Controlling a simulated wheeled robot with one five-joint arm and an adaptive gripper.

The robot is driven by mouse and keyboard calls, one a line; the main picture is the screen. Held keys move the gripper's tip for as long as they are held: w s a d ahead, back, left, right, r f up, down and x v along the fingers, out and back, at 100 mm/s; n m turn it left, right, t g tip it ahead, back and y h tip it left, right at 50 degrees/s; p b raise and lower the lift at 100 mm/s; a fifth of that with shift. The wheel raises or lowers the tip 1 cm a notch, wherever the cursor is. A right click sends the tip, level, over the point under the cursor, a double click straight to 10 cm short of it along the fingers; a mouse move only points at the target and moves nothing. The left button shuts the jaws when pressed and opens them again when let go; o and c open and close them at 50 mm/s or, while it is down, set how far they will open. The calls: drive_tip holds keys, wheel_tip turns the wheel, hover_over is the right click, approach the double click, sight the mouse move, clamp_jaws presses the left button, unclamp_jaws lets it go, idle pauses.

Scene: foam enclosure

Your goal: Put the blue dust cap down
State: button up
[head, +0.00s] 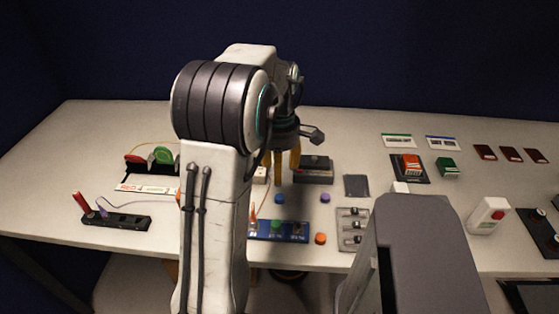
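A small round blue dust cap (280,199) lies on the white table, in front of the yellow fingers of my gripper (287,177). My gripper points down from the end of my arm. Its two yellow fingers stand apart with a gap between them, and I see nothing held in the gap. The cap shows just below the left fingertip in the picture and looks apart from it. My arm hides part of the table left of the cap.
A purple cap (325,198) and an orange cap (320,239) lie nearby. A blue board (290,231) and a grey plate with metal parts (353,229) sit near the front edge. A dark box (314,173) stands just right of my fingers.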

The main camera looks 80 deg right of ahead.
drive_tip(key=shift+r, duration=0.95)
drive_tip(key=shift+t+h, duration=0.3)
drive_tip(key=shift+h, duration=0.2)
drive_tip(key=w+a+r, duration=0.1)
drive_tip(key=w+a, duration=0.2)
drive_tip(key=w, duration=0.3)
drive_tip(key=w+a+r, duration=0.1)
drive_tip(key=w+a, duration=0.3)
drive_tip(key=w, duration=0.1)
drive_tip(key=w+a+r, duration=0.1)
drive_tip(key=w+a, duration=0.2)
drive_tip(key=w, duration=0.3)
drive_tip(key=shift+w+a+r, duration=0.15)
drive_tip(key=shift+w+r, duration=0.05)
drive_tip(key=shift+w, duration=0.15)
drive_tip(key=w+a+t, duration=0.1)
drive_tip(key=w+a, duration=0.2)
drive_tip(key=a, duration=0.6)
drive_tip(key=w+a, duration=0.4)
drive_tip(key=a, duration=0.4)
drive_tip(key=s+a+f+t+y, duration=0.1)
drive_tip(key=s+a, duration=0.2)
drive_tip(key=a, duration=0.9)
drive_tip(key=shift+s+a+f+m+t, duration=0.3)
drive_tip(key=shift+s+a+m+t, duration=0.05)
drive_tip(key=shift+s+m+t, duration=0.05)
drive_tip(key=shift+r, duration=0.15)
